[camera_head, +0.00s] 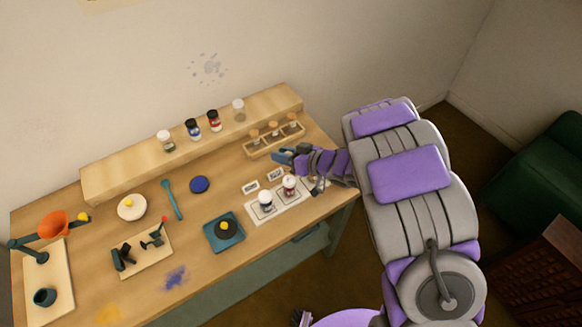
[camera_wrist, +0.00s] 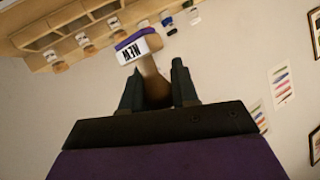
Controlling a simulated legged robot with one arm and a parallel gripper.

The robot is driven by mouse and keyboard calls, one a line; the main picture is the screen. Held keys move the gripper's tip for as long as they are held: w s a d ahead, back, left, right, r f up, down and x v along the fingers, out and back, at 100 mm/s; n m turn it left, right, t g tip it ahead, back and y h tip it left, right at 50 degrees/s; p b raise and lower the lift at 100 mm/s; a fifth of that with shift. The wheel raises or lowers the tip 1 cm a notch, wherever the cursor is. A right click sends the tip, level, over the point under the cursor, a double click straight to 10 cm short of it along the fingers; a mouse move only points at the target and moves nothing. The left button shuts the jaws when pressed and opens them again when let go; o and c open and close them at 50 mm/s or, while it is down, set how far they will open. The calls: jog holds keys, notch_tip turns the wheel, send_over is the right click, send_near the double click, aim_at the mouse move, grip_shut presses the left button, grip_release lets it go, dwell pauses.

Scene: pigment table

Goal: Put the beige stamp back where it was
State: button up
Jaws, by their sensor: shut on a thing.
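The held stamp has a beige handle (camera_wrist: 153,82) and a white block marked "NEW" (camera_wrist: 138,50) with a purple edge. My gripper (camera_wrist: 155,66) is shut on its handle, and the block sticks out past the fingertips. In the head view my gripper (camera_head: 284,157) is above the table, just in front of a wooden rack (camera_head: 276,144). The held stamp cannot be made out there. Several wooden-handled stamps stand in the rack, one of them at its left end (camera_head: 254,134). The rack seems to show upside down at the top of the wrist view (camera_wrist: 35,56), apart from the held stamp.
Below my gripper are two label cards (camera_head: 250,187) and a white tray (camera_head: 284,211) with two jars. Several jars stand on the raised shelf (camera_head: 120,172) behind. A teal tray (camera_head: 211,239), a blue disc (camera_head: 200,184) and a teal tool (camera_head: 172,200) lie left.

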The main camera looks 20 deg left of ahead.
jog(key=w+d+r+m+t+h+b, duration=0.25)
jog(key=w+d+m+t+h, duration=0.4)
jog(key=w+d, duration=0.7)
jog(key=d+r+m+t+h+b, duration=0.1)
jog(key=d+m+h, duration=0.6)
jog(key=d, duration=1.2)
jog(key=shift+s+r+m+t, duration=0.3)
jog(key=shift+r+m+t, duration=0.3)
jog(key=shift+t, duration=0.65)
jog(key=shift+f, duration=0.1)
